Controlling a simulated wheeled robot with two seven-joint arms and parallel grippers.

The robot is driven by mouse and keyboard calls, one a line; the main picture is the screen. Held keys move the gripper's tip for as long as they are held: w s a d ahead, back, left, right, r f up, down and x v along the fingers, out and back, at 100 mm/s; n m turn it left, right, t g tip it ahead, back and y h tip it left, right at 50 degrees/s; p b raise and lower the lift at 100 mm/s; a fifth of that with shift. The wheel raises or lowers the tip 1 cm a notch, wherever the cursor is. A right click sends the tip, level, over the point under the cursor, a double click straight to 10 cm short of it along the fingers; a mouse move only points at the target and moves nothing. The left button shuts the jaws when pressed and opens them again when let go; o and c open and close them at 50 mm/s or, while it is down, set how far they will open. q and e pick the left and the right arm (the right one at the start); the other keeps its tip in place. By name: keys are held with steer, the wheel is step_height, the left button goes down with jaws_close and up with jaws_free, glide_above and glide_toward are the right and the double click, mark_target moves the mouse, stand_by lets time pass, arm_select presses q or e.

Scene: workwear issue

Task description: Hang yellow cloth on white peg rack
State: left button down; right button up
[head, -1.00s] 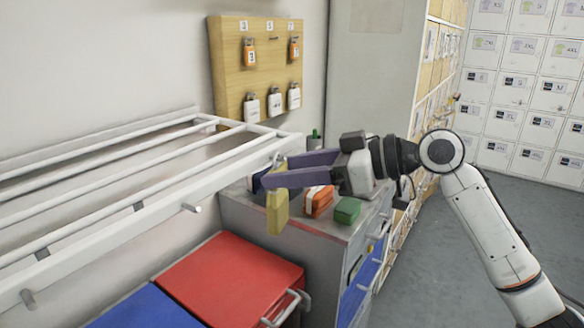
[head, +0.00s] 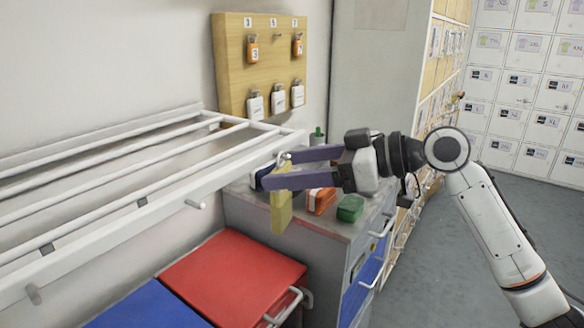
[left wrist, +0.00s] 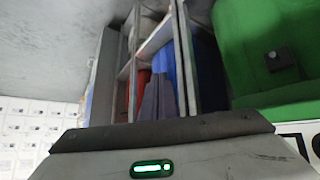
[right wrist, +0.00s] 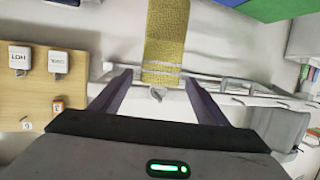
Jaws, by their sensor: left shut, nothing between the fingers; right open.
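The yellow cloth (head: 281,212) hangs from the peg at the right end of the white peg rack (head: 150,222) in the head view. My right gripper (head: 278,170) is open, its two fingers apart around the top of the cloth. In the right wrist view the cloth (right wrist: 166,38) is beyond the open fingers, with a small peg tip (right wrist: 158,94) between them. I cannot tell whether a finger touches the cloth. My left gripper (left wrist: 160,100) shows only in the left wrist view, shut and empty.
A grey cabinet (head: 300,250) below holds an orange item (head: 321,201) and a green item (head: 350,208). Red (head: 235,275) and blue (head: 150,308) lids lie under the rack. A wooden tag board (head: 262,65) is on the wall.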

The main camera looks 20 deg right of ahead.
steer(key=b+v, duration=0.2)
steer(key=v, duration=0.8)
step_height(320, 180, down, 35)
steer(key=a+m+t+h, duration=0.1)
steer(key=a+m+h, duration=0.1)
steer(key=m+h, duration=0.4)
steer(key=s+a+f+m+h, duration=0.1)
steer(key=s+a+f, duration=0.1)
steer(key=s+f, duration=0.8)
steer(key=s+a+f+m+g+h, duration=0.1)
steer(key=s+a+f+h, duration=0.1)
steer(key=s+f, duration=0.8)
steer(key=shift+s+a+m, duration=0.25)
steer(key=shift+s+m, duration=0.05)
steer(key=shift+s, duration=0.8)
